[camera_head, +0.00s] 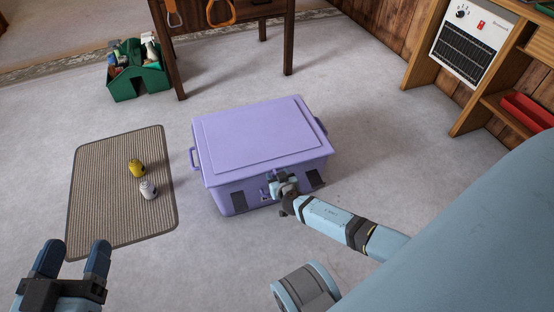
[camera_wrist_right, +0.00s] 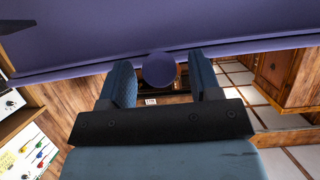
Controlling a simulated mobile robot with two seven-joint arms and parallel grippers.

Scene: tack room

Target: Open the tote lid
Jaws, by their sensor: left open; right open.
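The purple tote (camera_head: 225,195) stands on the floor in the middle of the head view. Its flat lid (camera_head: 260,135) lies closed on top. My right gripper (camera_head: 280,180) is at the middle of the tote's front, just below the lid's front edge. In the right wrist view its open fingers (camera_wrist_right: 161,80) are on either side of a round purple knob (camera_wrist_right: 160,68) under the purple edge. Whether they touch it I cannot tell. My left gripper (camera_head: 74,250) is open and empty at the lower left, away from the tote.
A ribbed mat (camera_head: 105,205) lies left of the tote, with a yellow can (camera_head: 136,168) and a white can (camera_head: 148,189) on it. A green caddy (camera_head: 140,85) and a wooden table (camera_head: 230,12) stand behind. A heater (camera_head: 468,40) and shelves are at the right.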

